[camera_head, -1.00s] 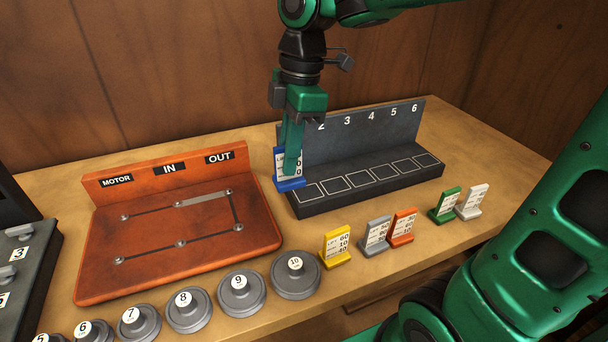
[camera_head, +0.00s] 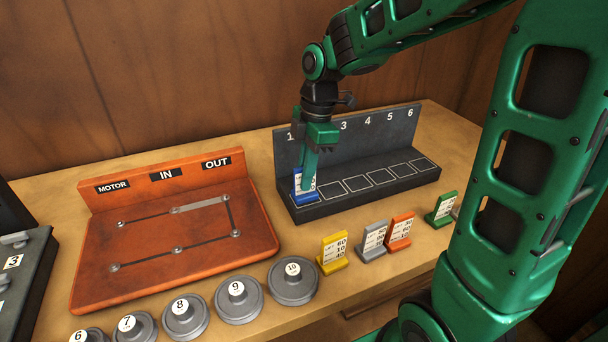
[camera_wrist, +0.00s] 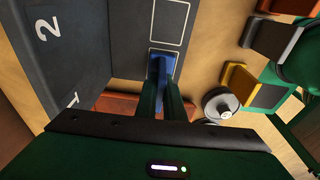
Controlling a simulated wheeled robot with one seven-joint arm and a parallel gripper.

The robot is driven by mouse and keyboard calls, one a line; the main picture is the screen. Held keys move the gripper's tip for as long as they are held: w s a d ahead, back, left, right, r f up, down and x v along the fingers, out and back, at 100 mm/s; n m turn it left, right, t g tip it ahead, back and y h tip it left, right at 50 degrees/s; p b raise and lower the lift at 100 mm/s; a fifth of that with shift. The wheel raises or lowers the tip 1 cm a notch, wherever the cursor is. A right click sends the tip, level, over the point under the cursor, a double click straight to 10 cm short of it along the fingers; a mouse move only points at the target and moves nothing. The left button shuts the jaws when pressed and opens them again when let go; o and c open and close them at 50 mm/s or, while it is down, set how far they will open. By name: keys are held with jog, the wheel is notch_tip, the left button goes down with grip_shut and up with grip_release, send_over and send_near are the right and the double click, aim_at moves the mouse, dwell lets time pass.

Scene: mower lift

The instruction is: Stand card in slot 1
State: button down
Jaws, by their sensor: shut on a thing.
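The card is a white-faced card with a blue base (camera_head: 305,197). It stands upright at the left end of the dark slot rack (camera_head: 345,207), over the first slot square beneath the number 1. My gripper (camera_head: 309,180) is shut on the blue card from above. In the wrist view the blue card (camera_wrist: 160,66) shows between the two fingers, beside the outlined squares of the rack. The fingers hide part of the card's face. I cannot tell whether its base fully touches the rack floor.
Yellow (camera_head: 333,253), grey (camera_head: 374,242), orange (camera_head: 399,232) and green (camera_head: 441,209) cards stand on the table in front of the rack. An orange board (camera_head: 175,240) lies left, with several numbered grey discs (camera_head: 238,300) before it. The other rack squares are empty.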

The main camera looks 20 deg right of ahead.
jog(key=shift+f, duration=0.1)
jog(key=c, duration=1.9)
grip_release()
jog(key=shift+o, duration=0.2)
jog(key=r, duration=0.4)
jog(key=d+r, duration=0.1)
jog(key=r, duration=0.7)
jog(key=shift+d+r, duration=0.1)
jog(key=shift+d, duration=0.3)
jog(key=s+d+f+m, duration=0.4)
jog(key=s+d+m, duration=0.1)
jog(key=s+m, duration=0.2)
jog(key=s+d+f+m+h, duration=0.1)
jog(key=s+d+f+m, duration=0.3)
jog(key=s+m, duration=0.4)
jog(key=s+d+f+m, duration=0.4)
jog(key=s+d+m, duration=0.2)
jog(key=s+m, duration=0.2)
jog(key=shift+s+d+m+h, duration=0.2)
jog(key=shift+d+m+h, duration=0.15)
jog(key=shift+m, duration=0.35)
